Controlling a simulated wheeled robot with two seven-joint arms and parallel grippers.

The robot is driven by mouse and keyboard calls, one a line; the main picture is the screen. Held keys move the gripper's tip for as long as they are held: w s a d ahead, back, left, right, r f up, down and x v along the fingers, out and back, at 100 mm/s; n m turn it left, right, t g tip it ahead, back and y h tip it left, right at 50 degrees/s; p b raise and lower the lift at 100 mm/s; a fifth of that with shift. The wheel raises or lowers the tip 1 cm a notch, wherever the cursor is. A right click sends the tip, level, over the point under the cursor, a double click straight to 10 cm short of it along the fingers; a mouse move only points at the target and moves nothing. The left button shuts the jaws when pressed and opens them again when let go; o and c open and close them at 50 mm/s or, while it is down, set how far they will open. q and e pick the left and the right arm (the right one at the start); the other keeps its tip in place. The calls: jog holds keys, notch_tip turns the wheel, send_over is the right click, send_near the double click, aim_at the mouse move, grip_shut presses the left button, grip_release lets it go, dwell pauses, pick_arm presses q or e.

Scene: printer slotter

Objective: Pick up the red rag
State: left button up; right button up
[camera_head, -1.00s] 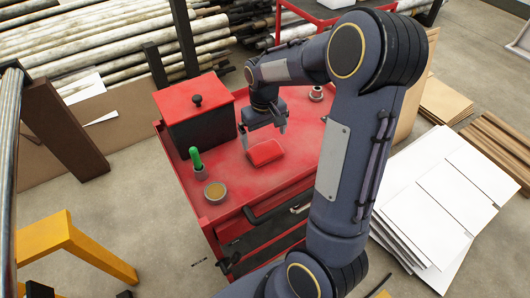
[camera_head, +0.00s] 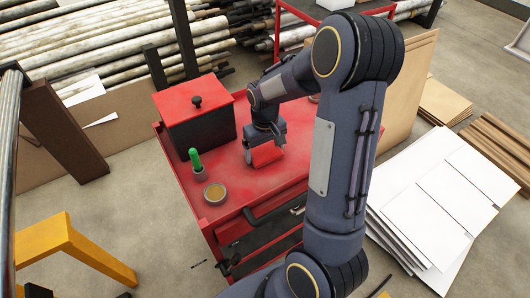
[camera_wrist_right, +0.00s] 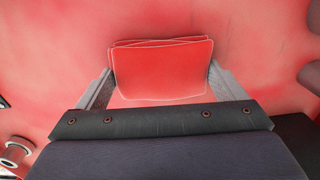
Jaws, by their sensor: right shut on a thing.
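The red rag (camera_head: 266,154) is a folded, flat red pad over the red top of the tool cart (camera_head: 228,197). My right gripper (camera_head: 264,150) is shut on the red rag, which sits between its two fingers. In the right wrist view the rag (camera_wrist_right: 162,70) fills the space between the grey fingers (camera_wrist_right: 160,85), with one finger at each side edge. I cannot tell for sure whether the rag is clear of the cart top. My left gripper is not in view.
A red-lidded black box (camera_head: 196,112) stands at the cart's back left. A green-handled tool in a small holder (camera_head: 197,165) and a round tin (camera_head: 215,193) stand in front of it. White sheets (camera_head: 430,205) lie on the floor at right. The cart's front middle is clear.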

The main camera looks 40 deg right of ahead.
aim_at(265, 151)
notch_tip(265, 151, up, 10)
jog(key=shift+p, duration=0.4)
